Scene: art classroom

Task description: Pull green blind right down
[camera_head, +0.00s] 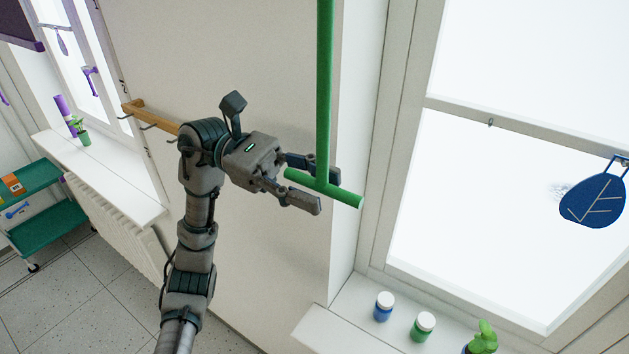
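A green pull rod (324,90) hangs down from the top of the view in front of the wall. It ends in a green crossbar handle (345,198). The blind itself is out of view above. My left gripper (326,190) reaches in from the left, with one finger above the crossbar and one below it. The fingers are apart, and the lower part of the rod lies between them. I cannot tell whether either finger touches it. My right gripper is not in view.
A window (500,190) with a hanging blue leaf (596,200) is at the right. Its sill (335,335) holds a blue jar (383,307), a green jar (423,327) and a plant (482,338). A wooden hook rail (150,118) is behind my arm. A green cart (45,225) stands at the left.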

